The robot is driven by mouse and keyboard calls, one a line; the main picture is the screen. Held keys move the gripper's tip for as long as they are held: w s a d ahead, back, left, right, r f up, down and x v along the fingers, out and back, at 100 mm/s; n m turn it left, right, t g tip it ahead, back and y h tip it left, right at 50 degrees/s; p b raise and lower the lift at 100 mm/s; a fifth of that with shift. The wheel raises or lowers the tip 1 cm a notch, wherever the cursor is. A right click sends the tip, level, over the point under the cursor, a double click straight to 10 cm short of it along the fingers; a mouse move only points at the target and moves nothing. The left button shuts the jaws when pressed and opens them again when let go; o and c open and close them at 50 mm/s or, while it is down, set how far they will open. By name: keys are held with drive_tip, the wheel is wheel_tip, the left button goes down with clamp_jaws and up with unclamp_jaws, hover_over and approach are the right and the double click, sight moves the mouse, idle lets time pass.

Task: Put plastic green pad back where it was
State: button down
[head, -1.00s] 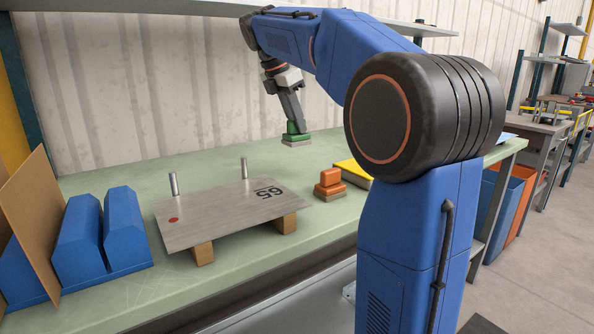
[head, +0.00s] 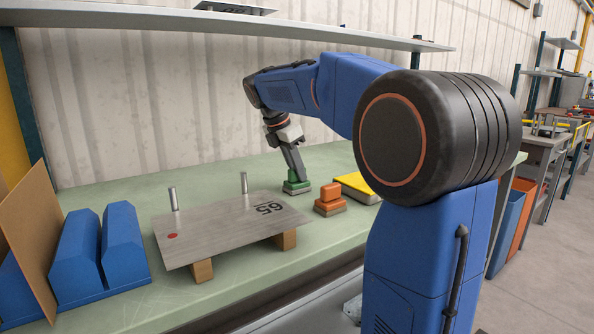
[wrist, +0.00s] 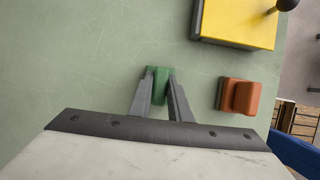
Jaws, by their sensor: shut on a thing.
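The green pad (head: 296,187) has a green top with a grip and a grey underside. It is at the bench top behind the orange pad in the head view, and it also shows in the wrist view (wrist: 160,72). My gripper (head: 294,176) is shut on its grip, with one finger on each side in the wrist view (wrist: 160,82). The pad appears to be on or just above the bench; I cannot tell whether it touches. The fingers hide part of it.
An orange pad (head: 329,199) stands close by, to the right. Beyond it is a yellow-topped box (head: 357,186). A metal plate marked 65 (head: 225,228) lies on wooden blocks to the left, with two upright pins. Blue blocks (head: 124,243) stand farther left. The green bench (head: 160,312) is clear behind the plate.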

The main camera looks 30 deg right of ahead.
drive_tip(key=c, duration=1.6)
unclamp_jaws()
drive_tip(key=shift+f, duration=0.1)
drive_tip(key=shift+c, duration=0.2)
drive_tip(key=v, duration=1.2)
